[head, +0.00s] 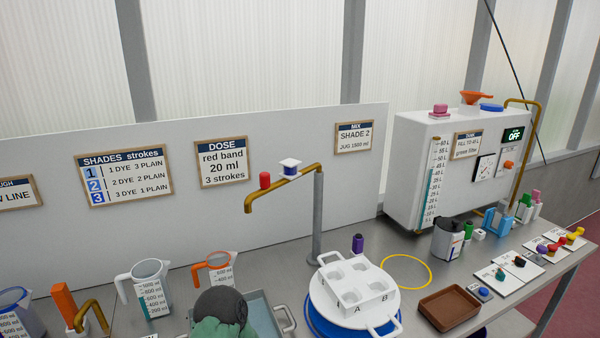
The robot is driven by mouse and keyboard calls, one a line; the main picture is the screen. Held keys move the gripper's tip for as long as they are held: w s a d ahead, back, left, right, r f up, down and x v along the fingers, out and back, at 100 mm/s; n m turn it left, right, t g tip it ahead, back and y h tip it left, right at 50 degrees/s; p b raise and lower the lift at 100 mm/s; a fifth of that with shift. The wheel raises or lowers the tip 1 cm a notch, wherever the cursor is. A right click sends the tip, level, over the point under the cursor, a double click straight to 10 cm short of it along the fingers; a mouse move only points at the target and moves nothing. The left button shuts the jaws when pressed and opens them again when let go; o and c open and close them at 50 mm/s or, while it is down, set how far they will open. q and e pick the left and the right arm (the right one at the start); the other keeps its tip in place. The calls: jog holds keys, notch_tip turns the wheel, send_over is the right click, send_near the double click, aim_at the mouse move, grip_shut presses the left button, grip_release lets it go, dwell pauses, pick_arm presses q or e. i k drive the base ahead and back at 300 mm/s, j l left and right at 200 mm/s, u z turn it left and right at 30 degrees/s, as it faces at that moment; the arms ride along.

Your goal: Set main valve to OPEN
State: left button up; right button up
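No part is readably labelled as the main valve, so I cannot tell which one it is. A brass tap (262,187) on a grey post carries a red knob (265,180) and a white and blue knob (290,168). Neither of my grippers is in view.
Jugs (151,288) stand on the left. Small bottles and cards (517,264) crowd the right. A yellow ring (404,287) lies on a fairly clear patch.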

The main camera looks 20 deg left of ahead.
aim_at(561, 241)
jog(key=i+l+u, duration=0.1)
jog(key=l, duration=0.3)
jog(key=i+l+u, duration=0.1)
jog(key=i+l, duration=0.2)
jog(key=l, duration=0.15)
jog(key=i+l, duration=0.15)
jog(key=l, duration=0.3)
jog(key=i+l+u, duration=0.15)
jog(key=l, duration=0.3)
jog(key=i+l+u, duration=0.1)
jog(key=l, duration=0.35)
jog(key=i+l+u, duration=0.1)
jog(key=l, duration=0.35)
jog(key=i+l, duration=0.25)
jog(key=l, duration=0.25)
jog(key=i+l+u, duration=0.15)
jog(key=l, duration=0.3)
